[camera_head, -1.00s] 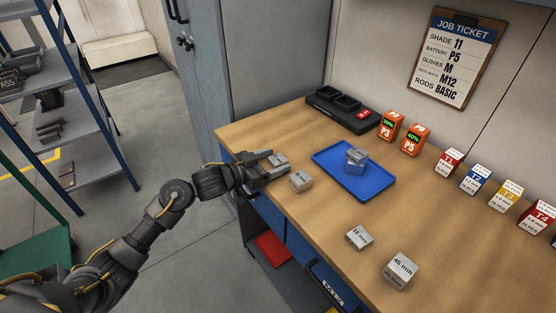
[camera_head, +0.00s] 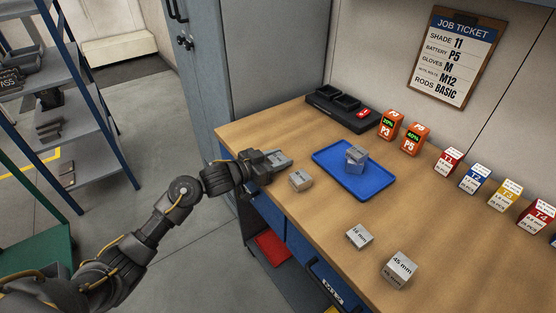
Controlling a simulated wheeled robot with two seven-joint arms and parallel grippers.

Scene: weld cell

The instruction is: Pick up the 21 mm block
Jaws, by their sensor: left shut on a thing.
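My left gripper (camera_head: 277,161) is at the left edge of the wooden bench, shut on a small grey block (camera_head: 280,158) that is mostly hidden between its fingers. The label on the held block cannot be read. Another grey block (camera_head: 300,181) sits on the bench just in front of the gripper, apart from it; its marking is too small to read. A block marked 18 mm (camera_head: 359,237) and a larger one marked 45 mm (camera_head: 399,270) stand nearer the front. Grey blocks are stacked (camera_head: 356,158) on the blue tray (camera_head: 330,172). My right gripper is not in view.
A black charger-like holder (camera_head: 340,110) stands at the back left of the bench, with orange battery packs P3 (camera_head: 390,126) and P5 (camera_head: 415,140) beside it. Labelled boxes such as T1 (camera_head: 448,161) line the back. The bench between tray and front blocks is clear.

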